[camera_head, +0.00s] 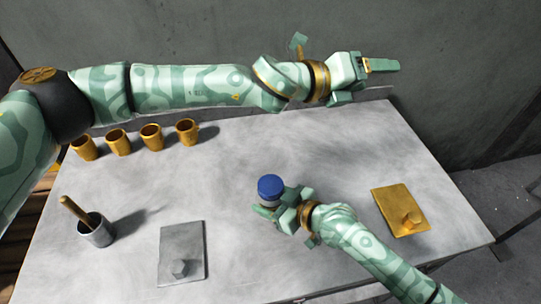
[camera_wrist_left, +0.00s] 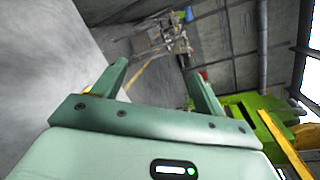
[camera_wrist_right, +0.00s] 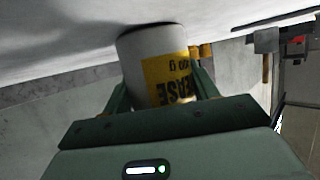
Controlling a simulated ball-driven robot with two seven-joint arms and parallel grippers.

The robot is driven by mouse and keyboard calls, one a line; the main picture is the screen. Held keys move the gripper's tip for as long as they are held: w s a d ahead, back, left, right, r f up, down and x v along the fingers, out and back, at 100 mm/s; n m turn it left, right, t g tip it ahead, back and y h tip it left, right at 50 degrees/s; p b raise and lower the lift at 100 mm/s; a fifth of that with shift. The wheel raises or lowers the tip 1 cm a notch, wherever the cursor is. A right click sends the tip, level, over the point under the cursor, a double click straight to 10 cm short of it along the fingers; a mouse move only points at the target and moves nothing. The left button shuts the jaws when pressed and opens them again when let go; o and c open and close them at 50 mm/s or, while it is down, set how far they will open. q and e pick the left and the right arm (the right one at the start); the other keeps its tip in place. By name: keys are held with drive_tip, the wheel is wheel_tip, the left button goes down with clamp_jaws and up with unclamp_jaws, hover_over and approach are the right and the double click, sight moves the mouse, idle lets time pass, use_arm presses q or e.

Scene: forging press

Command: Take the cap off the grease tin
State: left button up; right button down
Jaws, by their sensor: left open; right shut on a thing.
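The grease tin (camera_head: 268,202) is pale with a blue cap (camera_head: 270,186) on its top, upright near the middle of the table. My right gripper (camera_head: 272,207) is shut on the tin's body below the cap. In the right wrist view the tin (camera_wrist_right: 142,62) shows its yellow label between the fingers, with the cap hidden. I cannot tell whether its base touches the table. My left gripper (camera_head: 371,82) is open and empty beyond the table's back edge, well away from the tin. Its spread, empty fingers show in the left wrist view (camera_wrist_left: 158,88).
Several orange cups (camera_head: 152,137) stand in a row at the back left. A metal cup (camera_head: 96,233) with a wooden handle stands front left. A grey plate (camera_head: 182,245) lies at the front and a yellow plate (camera_head: 391,203) at the right. Bare table surrounds the tin's left side.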

use_arm(q)
drive_tip(key=w+a+f+n+t+y, duration=0.2)
drive_tip(key=w+a+n+t+y, duration=0.2)
drive_tip(key=w+n, duration=0.15)
drive_tip(key=n+g+y, duration=0.4)
drive_tip(key=g+y, duration=0.6)
drive_tip(key=y, duration=0.1)
hover_over(270, 184)
wheel_tip(270, 184, down, 13)
drive_tip(key=shift+d+r, duration=0.1)
drive_tip(key=shift+r, duration=0.05)
wheel_tip(270, 184, down, 8)
drive_tip(key=shift+r, duration=0.1)
